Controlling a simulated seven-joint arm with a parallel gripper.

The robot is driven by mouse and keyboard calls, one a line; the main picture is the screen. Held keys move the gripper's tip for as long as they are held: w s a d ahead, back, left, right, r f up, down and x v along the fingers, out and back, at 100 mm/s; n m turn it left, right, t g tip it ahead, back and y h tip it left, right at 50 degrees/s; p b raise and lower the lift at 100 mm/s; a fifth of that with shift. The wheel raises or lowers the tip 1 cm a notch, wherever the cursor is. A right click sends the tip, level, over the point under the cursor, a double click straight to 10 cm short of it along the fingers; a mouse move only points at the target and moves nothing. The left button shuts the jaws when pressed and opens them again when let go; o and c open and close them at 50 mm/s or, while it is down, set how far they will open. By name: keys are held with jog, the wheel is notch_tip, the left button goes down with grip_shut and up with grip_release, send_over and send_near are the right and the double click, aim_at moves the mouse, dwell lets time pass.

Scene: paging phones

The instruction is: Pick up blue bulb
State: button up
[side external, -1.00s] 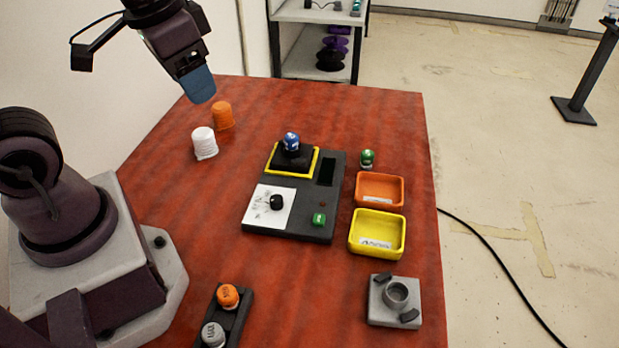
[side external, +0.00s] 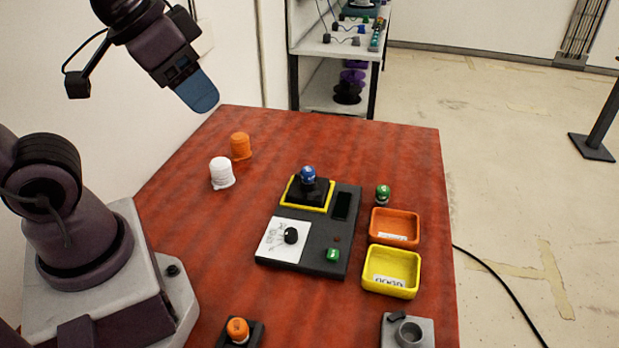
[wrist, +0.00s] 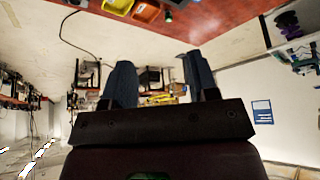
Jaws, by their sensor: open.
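The blue bulb (side external: 308,174) sits upright in a black socket block (side external: 308,192) inside a yellow frame on the dark grey board (side external: 310,258). My gripper (side external: 203,100) is raised above the far left edge of the table, up and to the left of the bulb and well apart from it. In the wrist view my gripper (wrist: 160,80) shows two blue-grey fingers spread apart with nothing between them. The wrist camera faces the room, with only a strip of the table at the top, and the blue bulb does not show there.
White (side external: 221,173) and orange (side external: 240,146) cups stand at the left. A green bulb (side external: 383,194), an orange bin (side external: 395,225) and a yellow bin (side external: 391,271) are right of the board. An orange bulb (side external: 237,329) and a grey fixture (side external: 408,332) are at the front.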

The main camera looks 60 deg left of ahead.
jog(key=shift+o, duration=0.7)
